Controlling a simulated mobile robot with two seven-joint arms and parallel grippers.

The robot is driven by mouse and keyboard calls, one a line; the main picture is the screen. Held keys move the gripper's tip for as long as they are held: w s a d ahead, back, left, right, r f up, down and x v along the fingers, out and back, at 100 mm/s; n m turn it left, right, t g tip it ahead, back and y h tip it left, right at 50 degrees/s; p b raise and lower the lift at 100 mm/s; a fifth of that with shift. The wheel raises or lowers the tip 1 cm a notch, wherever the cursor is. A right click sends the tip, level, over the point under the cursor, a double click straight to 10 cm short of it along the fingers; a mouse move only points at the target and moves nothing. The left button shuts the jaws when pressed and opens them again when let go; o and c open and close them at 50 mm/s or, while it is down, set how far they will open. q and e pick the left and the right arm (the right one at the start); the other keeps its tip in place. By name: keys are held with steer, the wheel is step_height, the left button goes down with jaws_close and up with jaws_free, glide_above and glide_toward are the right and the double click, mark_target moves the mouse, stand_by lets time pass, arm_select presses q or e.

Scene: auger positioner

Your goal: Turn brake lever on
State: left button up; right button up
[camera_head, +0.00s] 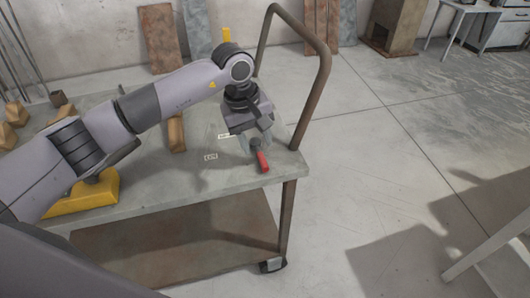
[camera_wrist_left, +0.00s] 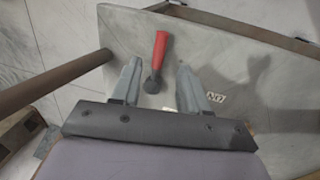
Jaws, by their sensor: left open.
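The brake lever (camera_head: 263,162) has a red handle and a dark round pivot. It sits on the cart top near its front right corner, with the handle pointing towards the front edge. In the left wrist view the red handle (camera_wrist_left: 160,49) lies beyond the pivot, between the lines of the two fingers. My left gripper (camera_head: 256,141) is open and points down close over the pivot; it also shows in the left wrist view (camera_wrist_left: 157,68). I cannot tell whether it touches the lever. A small white label (camera_head: 210,157) lies left of the lever. My right gripper is out of view.
The cart (camera_head: 230,182) has a brown push handle (camera_head: 318,85) rising at its right side, close to my left gripper. A yellow object (camera_head: 85,195) and wooden blocks (camera_head: 15,114) lie on its left part. The floor to the right is mostly clear.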

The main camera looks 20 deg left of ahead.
mark_target(262, 160)
arm_select(q)
steer(key=f, duration=0.3)
steer(key=d+f, duration=0.1)
steer(key=f, duration=0.1)
steer(key=shift+w+f, duration=0.25)
steer(key=shift+f, duration=0.05)
jaws_close()
